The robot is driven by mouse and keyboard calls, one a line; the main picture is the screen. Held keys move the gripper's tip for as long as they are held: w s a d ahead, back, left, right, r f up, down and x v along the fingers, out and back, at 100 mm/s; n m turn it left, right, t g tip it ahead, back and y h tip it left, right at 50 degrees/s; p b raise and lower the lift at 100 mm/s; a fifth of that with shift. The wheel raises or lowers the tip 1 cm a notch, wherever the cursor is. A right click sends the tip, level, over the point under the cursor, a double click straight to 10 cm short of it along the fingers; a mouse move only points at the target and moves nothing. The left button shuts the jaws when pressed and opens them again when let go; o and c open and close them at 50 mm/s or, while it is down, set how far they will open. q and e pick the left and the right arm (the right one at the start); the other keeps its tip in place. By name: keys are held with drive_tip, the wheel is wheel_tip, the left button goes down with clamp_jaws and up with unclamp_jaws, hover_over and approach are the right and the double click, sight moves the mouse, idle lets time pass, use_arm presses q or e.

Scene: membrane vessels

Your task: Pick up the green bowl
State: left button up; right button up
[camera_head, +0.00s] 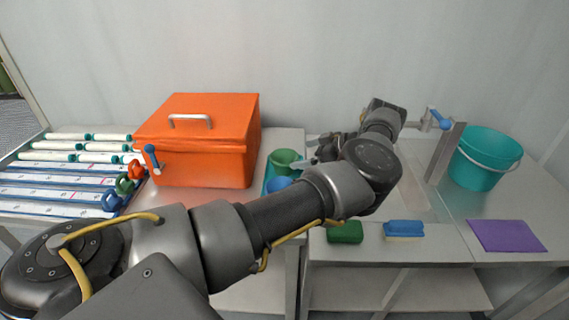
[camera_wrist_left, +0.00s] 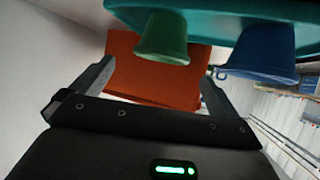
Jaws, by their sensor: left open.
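The green bowl (camera_head: 285,160) stands upright at the back of a small teal tray (camera_head: 268,172), right of the orange box. In the left wrist view, which is upside down, the green bowl (camera_wrist_left: 164,38) hangs from the teal tray (camera_wrist_left: 215,14), ahead of the fingers and roughly between them sideways. My left gripper (camera_head: 313,159) is just right of the bowl, partly hidden behind my own arm. Its fingers (camera_wrist_left: 157,72) are spread and empty in the wrist view. My right gripper is in neither view.
A blue cup (camera_head: 279,184) stands close in front of the bowl. The orange lidded box (camera_head: 200,150) is beyond it. A green sponge (camera_head: 345,232), blue brush (camera_head: 403,229), purple cloth (camera_head: 507,236) and teal bucket (camera_head: 484,160) lie to the right. A wall is behind.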

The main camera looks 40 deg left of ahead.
sight(275, 158)
use_arm(q)
drive_tip(key=shift+p+x, duration=0.5)
drive_tip(key=shift+x, duration=0.65)
drive_tip(key=shift+a+f, duration=0.15)
drive_tip(key=shift+a, duration=0.25)
drive_tip(key=p+x, duration=0.2)
drive_tip(key=x, duration=0.1)
drive_tip(key=p+x, duration=0.1)
drive_tip(key=shift+s+a+r+p, duration=0.25)
drive_tip(key=shift+s+p, duration=0.05)
drive_tip(key=shift+s, duration=0.05)
drive_tip(key=shift+s+a+f, duration=0.1)
drive_tip(key=shift+a+f, duration=0.25)
drive_tip(key=shift+d, duration=0.1)
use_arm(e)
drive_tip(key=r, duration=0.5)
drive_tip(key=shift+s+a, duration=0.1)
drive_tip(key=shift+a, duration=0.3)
use_arm(q)
drive_tip(key=c, duration=1.1)
wheel_tip(275, 158, up, 10)
drive_tip(key=shift+r+b, duration=0.1)
drive_tip(key=shift+b, duration=0.8)
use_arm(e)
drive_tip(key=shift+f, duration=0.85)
